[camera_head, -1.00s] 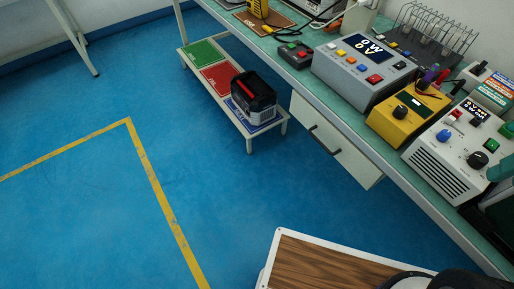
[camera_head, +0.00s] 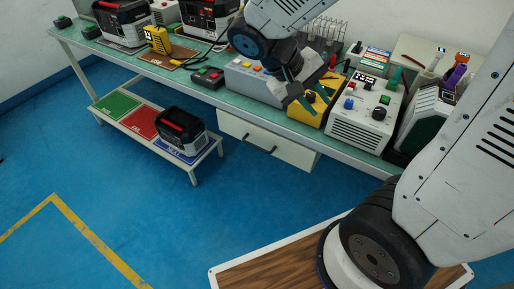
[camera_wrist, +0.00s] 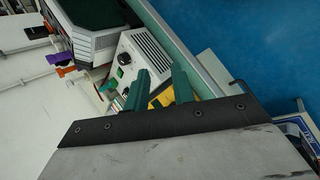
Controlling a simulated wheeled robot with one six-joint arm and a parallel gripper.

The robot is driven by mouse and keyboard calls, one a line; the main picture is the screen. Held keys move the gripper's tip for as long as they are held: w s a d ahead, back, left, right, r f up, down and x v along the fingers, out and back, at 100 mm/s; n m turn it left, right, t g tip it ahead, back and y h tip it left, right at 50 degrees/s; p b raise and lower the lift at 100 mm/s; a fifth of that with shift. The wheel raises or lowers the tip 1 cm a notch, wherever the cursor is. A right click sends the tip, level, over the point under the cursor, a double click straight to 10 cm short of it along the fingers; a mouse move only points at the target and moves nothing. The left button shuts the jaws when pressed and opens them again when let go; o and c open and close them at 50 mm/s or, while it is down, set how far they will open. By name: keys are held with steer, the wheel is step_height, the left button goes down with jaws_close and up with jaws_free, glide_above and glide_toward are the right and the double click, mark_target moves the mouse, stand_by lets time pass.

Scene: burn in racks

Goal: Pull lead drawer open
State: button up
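The white drawer (camera_head: 296,153) hangs under the bench's front edge in the head view, and its front looks closed. Its dark bar handle (camera_head: 260,146) is in the middle of the front. My gripper (camera_head: 303,98) has teal fingers and is above the bench, over the yellow device and clear of the drawer handle. In the wrist view the two fingers (camera_wrist: 161,88) stand apart with nothing held between them.
A low rack (camera_head: 193,174) with a black-and-white battery (camera_head: 182,132) stands left of the drawer. Blue floor before the drawer is clear.

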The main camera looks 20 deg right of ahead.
steer(key=w+a+f+n+t+h, duration=0.1)
steer(key=w+a+f+h, duration=0.1)
steer(key=w+f+h, duration=0.35)
steer(key=n+t, duration=0.7)
steer(key=t, duration=0.4)
glide_toward(258, 147)
steer(key=x, duration=1)
steer(key=shift+w+f, duration=0.15)
steer(key=shift+f, duration=0.15)
jaws_close()
